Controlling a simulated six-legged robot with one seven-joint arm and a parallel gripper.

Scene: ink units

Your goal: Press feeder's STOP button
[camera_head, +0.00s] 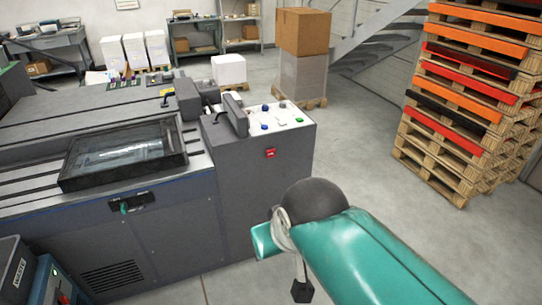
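A grey machine unit (262,190), which looks like the feeder, stands left of centre. Its sloped white top panel (285,116) carries several small buttons, including blue ones and a green one (299,120). A small red button or switch (270,153) sits on its upright face below the panel. No label is readable, so I cannot tell which one is STOP. My teal arm reaches in from the lower right and ends in front of the unit, apart from the buttons in the picture. A small black piece (302,291) hangs below it and may be part of my gripper; the fingers are not clear.
A long grey machine (110,150) with a dark-framed window adjoins the unit on the left. Tall pallet stacks (465,100) stand at the right. A cardboard box (303,31) tops a pallet load behind. Grey floor (365,150) is clear between unit and pallets.

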